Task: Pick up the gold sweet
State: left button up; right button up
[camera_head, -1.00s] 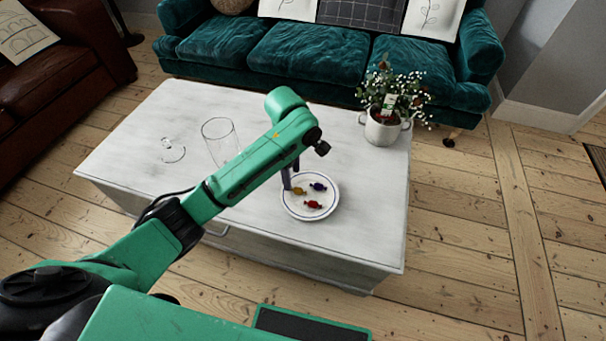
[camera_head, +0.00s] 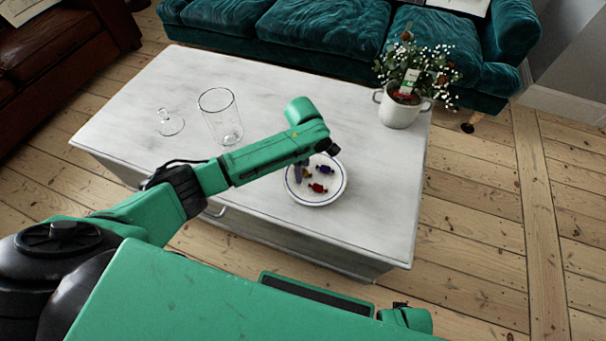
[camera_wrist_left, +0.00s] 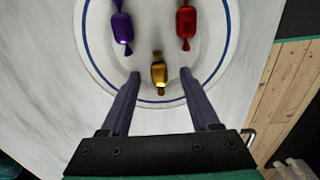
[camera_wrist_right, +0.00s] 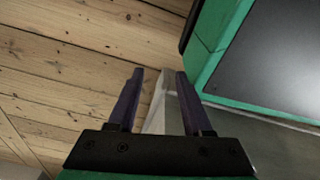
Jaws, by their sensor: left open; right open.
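The gold sweet (camera_wrist_left: 158,72) lies on a white plate with a blue ring (camera_wrist_left: 90,62), near the plate's edge closest to my left gripper. In the left wrist view it sits just ahead of and between the open fingers of my left gripper (camera_wrist_left: 160,85), with no finger touching it. In the head view my left gripper (camera_head: 301,174) is over the plate's left part, and the gold sweet is mostly hidden behind it. A purple sweet (camera_wrist_left: 122,27) and a red sweet (camera_wrist_left: 185,22) lie farther in on the plate. My right gripper (camera_wrist_right: 158,90) is open and empty, away from the plate.
The plate stands on a white coffee table (camera_head: 280,100). A clear glass (camera_head: 220,115) and a glass lid (camera_head: 170,122) stand to the left. A potted plant (camera_head: 400,108) stands at the back right corner. A teal sofa (camera_head: 320,30) is behind. Floorboards (camera_head: 480,230) to the right are bare.

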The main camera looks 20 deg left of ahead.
pick_arm(q)
jog(key=shift+f, duration=0.25)
grip_shut()
